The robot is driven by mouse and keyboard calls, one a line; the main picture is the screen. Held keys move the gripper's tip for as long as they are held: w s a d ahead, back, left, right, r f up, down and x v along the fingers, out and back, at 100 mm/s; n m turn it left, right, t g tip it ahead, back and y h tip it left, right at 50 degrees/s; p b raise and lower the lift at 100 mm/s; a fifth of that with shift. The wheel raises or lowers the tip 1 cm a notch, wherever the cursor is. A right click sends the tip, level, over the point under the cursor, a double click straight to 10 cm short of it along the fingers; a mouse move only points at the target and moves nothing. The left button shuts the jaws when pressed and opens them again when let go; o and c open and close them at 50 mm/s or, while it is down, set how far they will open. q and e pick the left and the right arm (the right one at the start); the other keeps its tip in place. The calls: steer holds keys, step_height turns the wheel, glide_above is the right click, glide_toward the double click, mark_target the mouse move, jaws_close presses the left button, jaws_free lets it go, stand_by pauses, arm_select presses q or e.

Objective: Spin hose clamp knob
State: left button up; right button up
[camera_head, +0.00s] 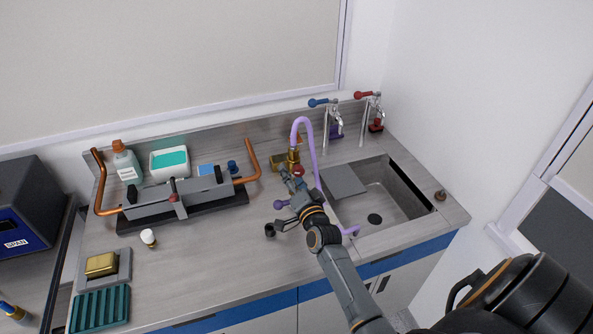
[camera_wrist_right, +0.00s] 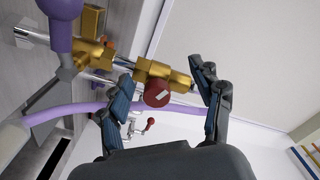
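A brass fitting (camera_head: 293,157) with a purple hose (camera_head: 313,150) stands at the back of the counter, left of the sink. A round red knob (camera_head: 299,170) sits low on it. My right gripper (camera_head: 289,181) reaches in just in front of the fitting. In the right wrist view the red knob (camera_wrist_right: 157,92) shows between the two open fingers of my right gripper (camera_wrist_right: 165,100), on the brass body (camera_wrist_right: 158,70). Gaps show on both sides of the knob; no contact is visible. I cannot tell which knob is the hose clamp knob. My left gripper is not in view.
The sink (camera_head: 385,200) opens on the right, with blue (camera_head: 318,102) and red (camera_head: 365,95) taps behind. A burner assembly with copper pipes (camera_head: 252,160) stands left.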

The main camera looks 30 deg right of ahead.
steer(key=shift+s+d, duration=0.15)
steer(key=shift+d, duration=0.15)
steer(key=v, duration=0.6)
stand_by(0.4)
stand_by(0.4)
